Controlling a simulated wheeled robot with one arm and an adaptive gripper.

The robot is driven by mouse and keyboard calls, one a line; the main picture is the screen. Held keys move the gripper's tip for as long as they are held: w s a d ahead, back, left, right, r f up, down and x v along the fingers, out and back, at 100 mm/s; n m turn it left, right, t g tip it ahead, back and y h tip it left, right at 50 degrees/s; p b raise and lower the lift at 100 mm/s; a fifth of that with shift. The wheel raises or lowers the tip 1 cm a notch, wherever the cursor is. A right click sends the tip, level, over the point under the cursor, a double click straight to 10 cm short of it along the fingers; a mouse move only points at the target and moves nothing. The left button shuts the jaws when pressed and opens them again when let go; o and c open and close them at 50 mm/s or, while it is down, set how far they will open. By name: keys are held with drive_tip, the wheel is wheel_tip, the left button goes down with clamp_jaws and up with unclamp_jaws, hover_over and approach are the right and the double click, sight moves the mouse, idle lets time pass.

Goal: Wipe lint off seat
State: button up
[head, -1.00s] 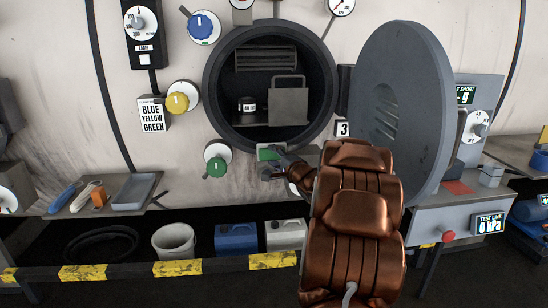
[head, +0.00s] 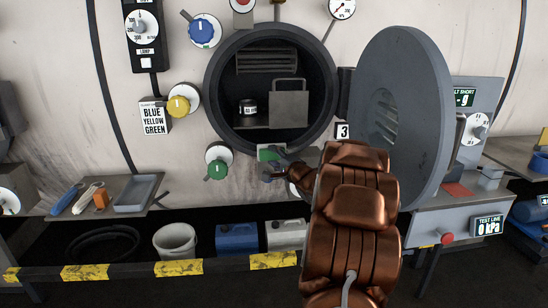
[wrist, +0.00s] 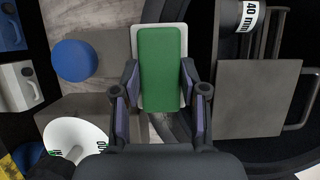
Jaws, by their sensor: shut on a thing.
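The green pad with a pale backing (wrist: 161,66) is held between the two fingers of my gripper (wrist: 160,92) in the wrist view. In the head view the pad (head: 266,154) is at the lower rim of the round opening, and my gripper (head: 276,165) is just below it. I cannot tell whether the pad touches the rim. The dark ring around the opening (head: 213,92) looks like the seat. No lint can be made out on it, and the pad and my arm hide part of its lower edge.
The thick round door (head: 405,110) stands open at the right, close to my arm. Inside the opening are a grey plate with a handle (head: 289,108) and a dark cylinder (head: 248,107). Yellow (head: 180,105) and green (head: 217,166) knobs sit left of the opening.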

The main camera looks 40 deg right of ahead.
drive_tip(key=shift+w+d, duration=0.15)
drive_tip(key=shift+w, duration=0.05)
drive_tip(key=shift+s+p, duration=0.1)
drive_tip(key=shift+p, duration=0.2)
